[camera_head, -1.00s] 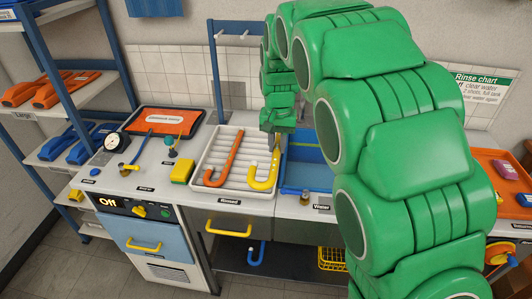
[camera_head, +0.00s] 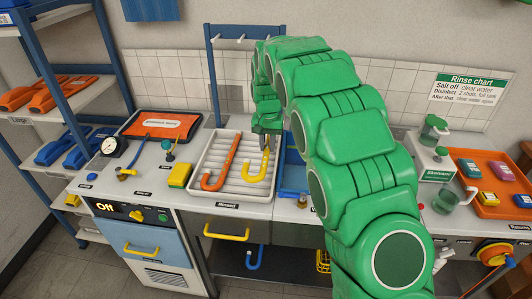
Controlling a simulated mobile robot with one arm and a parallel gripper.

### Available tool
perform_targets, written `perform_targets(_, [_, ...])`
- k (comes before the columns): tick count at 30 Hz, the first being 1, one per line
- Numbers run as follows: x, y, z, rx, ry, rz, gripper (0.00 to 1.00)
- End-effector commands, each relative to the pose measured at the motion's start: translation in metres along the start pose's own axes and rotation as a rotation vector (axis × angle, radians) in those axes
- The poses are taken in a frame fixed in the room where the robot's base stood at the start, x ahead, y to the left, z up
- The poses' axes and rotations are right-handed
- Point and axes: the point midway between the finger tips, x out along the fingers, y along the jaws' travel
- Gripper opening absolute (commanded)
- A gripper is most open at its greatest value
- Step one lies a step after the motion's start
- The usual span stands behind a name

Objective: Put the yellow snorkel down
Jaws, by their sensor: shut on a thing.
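The yellow snorkel (camera_head: 258,176) is at the right side of the white ribbed tray (camera_head: 208,190) labelled Rinsed, its hooked end toward the front. My gripper (camera_head: 267,146) is shut on its far upper end. I cannot tell whether the snorkel rests on the tray or is held just above it. An orange snorkel (camera_head: 222,165) lies in the same tray, to the left of the yellow one. My green arm hides part of the counter to the right of the tray.
A yellow sponge (camera_head: 180,175) lies left of the tray. A blue basin (camera_head: 293,178) is right of it, partly hidden by my arm. A blue rack with hooks (camera_head: 240,40) stands behind. An orange tray (camera_head: 498,180) with small boxes is at the right.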

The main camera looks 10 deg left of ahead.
Motion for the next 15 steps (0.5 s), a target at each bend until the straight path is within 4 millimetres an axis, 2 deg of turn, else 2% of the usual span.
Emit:
perform_targets(6, [0.016, -0.005, -0.015, 0.000, 0.003, -0.001, 0.00])
perform_targets(15, [0.025, -0.007, -0.021, 0.000, 0.001, -0.001, 0.00])
